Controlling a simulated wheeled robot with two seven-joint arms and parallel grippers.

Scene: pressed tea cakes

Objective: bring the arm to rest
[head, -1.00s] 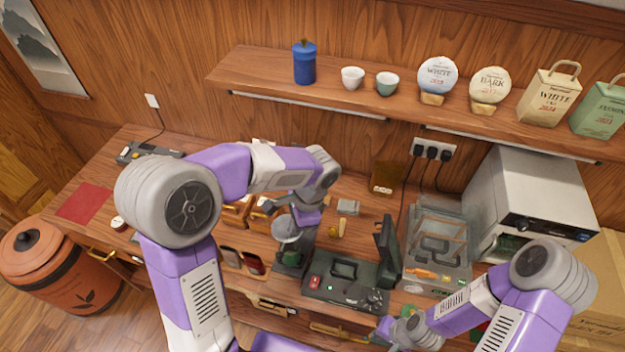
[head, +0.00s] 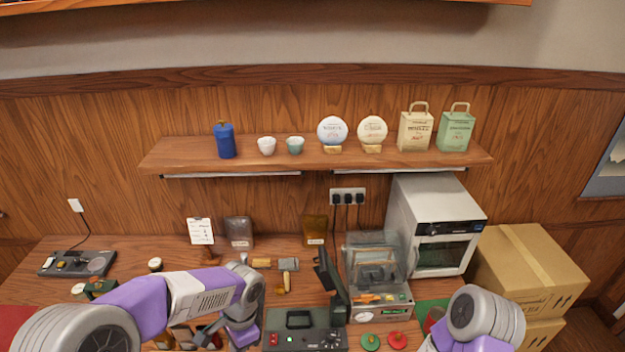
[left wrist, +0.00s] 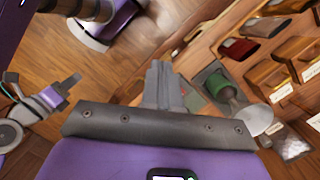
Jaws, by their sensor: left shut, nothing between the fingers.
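My left arm (head: 180,295) comes in from the lower left of the head view and bends down over the workbench. Part of what appears to be my right arm (left wrist: 42,98) shows at the left of the left wrist view.
A black device with a raised screen (head: 305,330) stands at the bench front. Behind it are a clear-lidded machine (head: 375,270) and a white oven (head: 435,225). Cardboard boxes (head: 530,270) are at the right. The shelf (head: 190,152) holds a blue canister, cups, tea cakes and bags.

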